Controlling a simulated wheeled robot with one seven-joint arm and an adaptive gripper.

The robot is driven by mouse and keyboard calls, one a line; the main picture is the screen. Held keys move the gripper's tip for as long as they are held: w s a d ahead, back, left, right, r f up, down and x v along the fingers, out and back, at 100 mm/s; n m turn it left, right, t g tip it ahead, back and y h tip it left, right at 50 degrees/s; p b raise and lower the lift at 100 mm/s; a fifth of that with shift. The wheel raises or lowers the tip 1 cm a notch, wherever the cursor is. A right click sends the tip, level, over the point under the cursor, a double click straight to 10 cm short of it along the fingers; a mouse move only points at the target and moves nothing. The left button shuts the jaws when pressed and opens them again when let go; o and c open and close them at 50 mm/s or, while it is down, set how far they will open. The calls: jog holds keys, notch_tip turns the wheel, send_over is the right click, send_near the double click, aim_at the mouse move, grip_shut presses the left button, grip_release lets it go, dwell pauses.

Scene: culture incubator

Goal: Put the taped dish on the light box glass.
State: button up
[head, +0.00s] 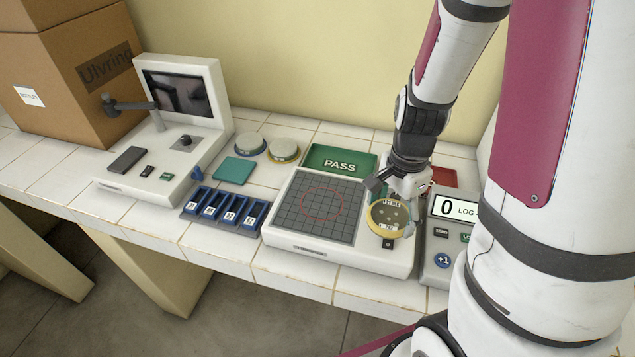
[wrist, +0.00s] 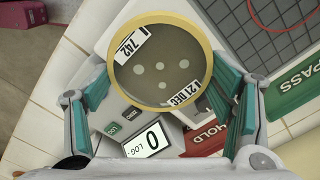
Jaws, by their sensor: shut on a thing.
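The taped dish (wrist: 160,62) is round with a yellow tape rim, pale spots inside and printed labels reading 742 and 21 DEC. My gripper (wrist: 158,75) is shut on it, with a teal-padded finger at each side. In the head view the dish (head: 389,218) is held tilted above the right front part of the light box (head: 290,246), right of its glass. The light box glass (head: 320,208) is dark with a grid and a red circle, and nothing lies on it. My gripper (head: 392,195) is partly hidden behind the dish in the head view.
A counter (head: 470,210) reading 0 stands right of the light box. A green PASS tray (head: 340,160) lies behind it, with a red HOLD tray (wrist: 207,138) beside. Two other dishes (head: 283,150), (head: 250,147), a teal pad (head: 232,170) and a blue rack (head: 222,210) lie left.

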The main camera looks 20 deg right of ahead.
jog(key=p, duration=0.1)
send_over(324, 202)
jog(key=shift+s+f, duration=0.1)
jog(key=shift+f, duration=0.65)
jog(key=shift+f+p, duration=0.4)
jog(key=shift+f, duration=1.35)
jog(key=shift+f, duration=0.15)
jog(key=o, duration=1.2)
jog(key=s+r+n+t, duration=0.1)
jog(key=s+r+n, duration=0.3)
jog(key=r, duration=0.8)
jog(key=s+r+n+t, duration=0.1)
jog(key=s+r+n, duration=0.25)
jog(key=r, duration=0.95)
jog(key=s+r+n+t, duration=0.1)
jog(key=s+r+n, duration=0.1)
jog(key=s+n, duration=0.1)
jog(key=s+r+n+t, duration=0.1)
jog(key=s+r+n, duration=0.1)
jog(key=s, duration=0.4)
jog(key=s+r+n+t+b, duration=0.1)
jog(key=s+n, duration=0.2)
jog(key=s, duration=0.2)
jog(key=shift+a+r+n, duration=0.3)
jog(key=shift+r+n, duration=0.05)
jog(key=shift+r, duration=0.05)
